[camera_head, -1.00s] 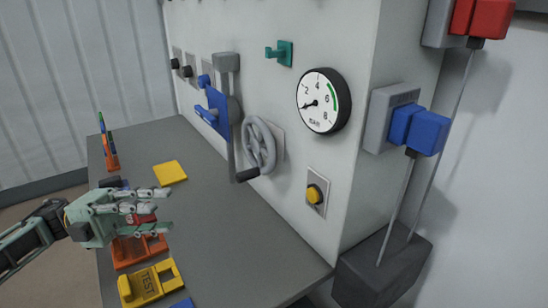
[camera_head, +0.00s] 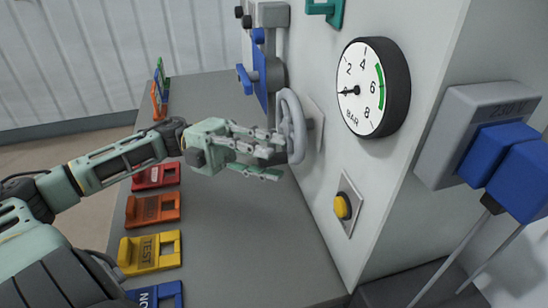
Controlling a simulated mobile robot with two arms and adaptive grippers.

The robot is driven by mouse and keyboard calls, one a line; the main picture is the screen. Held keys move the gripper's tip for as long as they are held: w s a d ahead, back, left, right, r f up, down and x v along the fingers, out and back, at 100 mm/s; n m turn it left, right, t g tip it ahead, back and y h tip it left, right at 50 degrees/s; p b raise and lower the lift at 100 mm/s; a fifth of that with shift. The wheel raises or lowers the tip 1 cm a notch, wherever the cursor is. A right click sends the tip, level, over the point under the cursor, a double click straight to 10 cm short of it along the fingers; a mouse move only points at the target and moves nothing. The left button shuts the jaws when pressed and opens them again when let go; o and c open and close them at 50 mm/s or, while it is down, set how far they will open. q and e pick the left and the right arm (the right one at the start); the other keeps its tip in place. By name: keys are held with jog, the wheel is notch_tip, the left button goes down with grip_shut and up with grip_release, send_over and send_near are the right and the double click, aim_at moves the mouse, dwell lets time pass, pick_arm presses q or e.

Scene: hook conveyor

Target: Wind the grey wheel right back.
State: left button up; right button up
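The grey wheel (camera_head: 299,128) is mounted on the white panel and is seen nearly edge-on. Its dark crank handle (camera_head: 277,158) sticks out from the lower part of the rim toward my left gripper. My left gripper (camera_head: 277,154) is at the wheel, with its fingers apart, one above and one below the handle. The fingers partly hide the handle, and I cannot tell whether they touch it. My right gripper is not in view.
A round gauge (camera_head: 372,88) has its needle pointing left, below the 2. A yellow button (camera_head: 342,206) and a blue lever (camera_head: 245,78) flank the wheel on the panel. Several coloured tags, including a yellow TEST one (camera_head: 150,252), lie on the grey bench (camera_head: 250,245).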

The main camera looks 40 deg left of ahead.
pick_arm(q)
jog(key=shift+d+r, duration=0.1)
jog(key=shift+d, duration=0.6)
grip_shut()
jog(key=shift+w+a+f, duration=0.1)
jog(key=shift+f, duration=0.1)
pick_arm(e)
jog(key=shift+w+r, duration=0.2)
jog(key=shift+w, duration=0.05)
pick_arm(q)
jog(key=shift+m+y, duration=0.3)
